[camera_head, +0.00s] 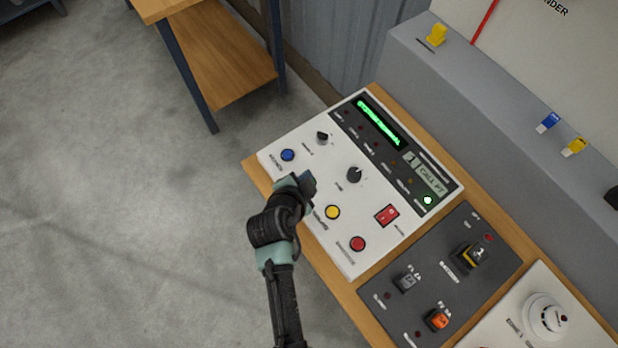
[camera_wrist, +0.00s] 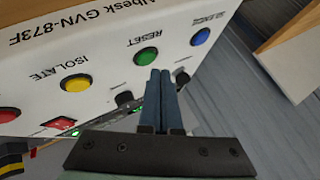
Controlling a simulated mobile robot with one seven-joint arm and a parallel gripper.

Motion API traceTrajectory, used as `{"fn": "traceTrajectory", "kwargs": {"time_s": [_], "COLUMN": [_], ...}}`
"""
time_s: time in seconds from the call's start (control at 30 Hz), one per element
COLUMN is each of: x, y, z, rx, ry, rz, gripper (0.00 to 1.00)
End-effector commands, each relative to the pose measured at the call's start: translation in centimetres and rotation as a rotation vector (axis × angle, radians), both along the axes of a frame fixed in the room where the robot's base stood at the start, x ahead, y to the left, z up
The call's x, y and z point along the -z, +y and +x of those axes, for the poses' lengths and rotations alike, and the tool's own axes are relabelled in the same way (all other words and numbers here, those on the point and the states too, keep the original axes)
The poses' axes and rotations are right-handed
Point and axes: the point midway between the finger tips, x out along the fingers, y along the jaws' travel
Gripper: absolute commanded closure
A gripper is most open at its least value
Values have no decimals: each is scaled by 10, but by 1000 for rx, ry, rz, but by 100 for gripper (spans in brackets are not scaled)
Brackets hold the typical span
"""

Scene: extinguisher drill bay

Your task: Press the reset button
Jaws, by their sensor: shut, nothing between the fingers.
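The reset button is a round green button (camera_wrist: 146,56) under the label RESET on the white panel (camera_head: 278,164) in the wrist view. In the head view my arm and gripper hide it; it lies between the blue button (camera_head: 287,155) and the yellow button (camera_head: 332,212). My gripper (camera_head: 307,183) is shut and empty over the panel's near edge. In the wrist view the paired fingertips (camera_wrist: 161,72) end just beside the green button, on the side toward my gripper. I cannot tell the height gap between the fingertips and the panel.
The panel also carries a red button (camera_head: 357,243), a red rocker switch (camera_head: 387,215), black knobs (camera_head: 354,174) and a lit green display (camera_head: 380,121). A dark switch plate (camera_head: 430,255) and a smoke detector (camera_head: 546,316) sit to the right. Open floor lies left.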

Motion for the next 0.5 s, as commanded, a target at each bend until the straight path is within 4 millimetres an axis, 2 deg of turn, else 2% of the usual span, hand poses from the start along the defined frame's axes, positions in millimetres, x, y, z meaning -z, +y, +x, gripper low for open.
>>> {"fn": "traceTrajectory", "kwargs": {"time_s": [0.5], "x": [-49], "y": [0], "z": [0], "rx": [1], "ry": [-1], "rz": [0], "gripper": [100]}}
